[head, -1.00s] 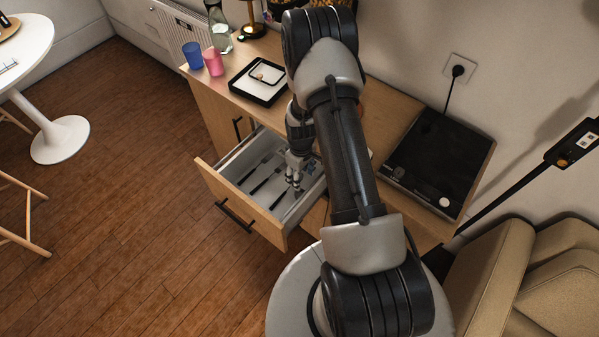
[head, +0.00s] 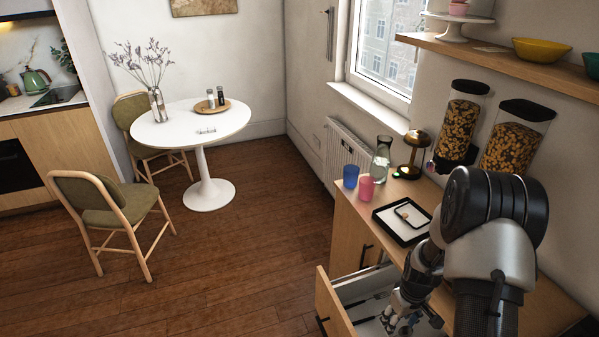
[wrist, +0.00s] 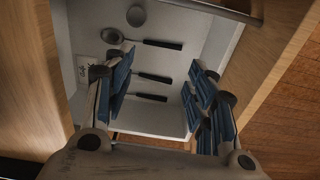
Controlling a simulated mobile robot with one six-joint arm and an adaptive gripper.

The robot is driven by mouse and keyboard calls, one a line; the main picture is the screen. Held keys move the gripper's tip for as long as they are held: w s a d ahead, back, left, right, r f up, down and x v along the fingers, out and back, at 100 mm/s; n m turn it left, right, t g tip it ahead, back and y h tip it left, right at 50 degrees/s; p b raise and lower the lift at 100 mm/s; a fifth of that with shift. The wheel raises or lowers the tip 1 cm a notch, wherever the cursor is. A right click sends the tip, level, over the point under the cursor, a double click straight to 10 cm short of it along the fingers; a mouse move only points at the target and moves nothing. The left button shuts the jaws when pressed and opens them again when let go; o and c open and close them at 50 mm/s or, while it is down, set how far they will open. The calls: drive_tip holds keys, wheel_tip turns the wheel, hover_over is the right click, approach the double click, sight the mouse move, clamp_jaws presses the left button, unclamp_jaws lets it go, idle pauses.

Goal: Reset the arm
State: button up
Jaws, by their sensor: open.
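My gripper (head: 402,318) is at the lower right of the head view, over the open drawer (head: 333,303) of the wooden cabinet. In the wrist view my gripper (wrist: 160,78) has its blue-padded fingers spread wide, with nothing held between them. Beneath them the white drawer interior (wrist: 205,45) holds several black-handled utensils, including a spoon (wrist: 115,35) and a black handle (wrist: 150,97). The fingers hide parts of the drawer. Whether the fingertips are below the drawer's rim cannot be told.
A black tray (head: 378,216), pink cup (head: 366,188), blue cup (head: 351,175), glass carafe (head: 381,158) and brass lamp (head: 414,155) stand on the cabinet top near my arm. A shelf (head: 505,55) hangs above. Open floor (head: 200,265) lies left, before a round table (head: 190,125) and chairs.

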drive_tip(key=s+a+r+m+t, duration=0.1)
drive_tip(key=s+a+r, duration=0.15)
drive_tip(key=r, duration=0.65)
drive_tip(key=s+a+r, duration=0.1)
drive_tip(key=a+r, duration=0.2)
drive_tip(key=r, duration=0.6)
drive_tip(key=s+a+r+m+t, duration=0.1)
drive_tip(key=a+r, duration=0.1)
drive_tip(key=r, duration=0.6)
drive_tip(key=s+a+r+t, duration=0.1)
drive_tip(key=s+a+r, duration=0.2)
drive_tip(key=s, duration=0.6)
drive_tip(key=s+a+r+m+t, duration=0.1)
drive_tip(key=s+a+r, duration=0.2)
drive_tip(key=s+r, duration=0.4)
drive_tip(key=shift+s+a+r+m, duration=0.25)
drive_tip(key=shift+s+r+m, duration=0.1)
drive_tip(key=shift+s, duration=0.5)
drive_tip(key=shift+c, duration=0.5)
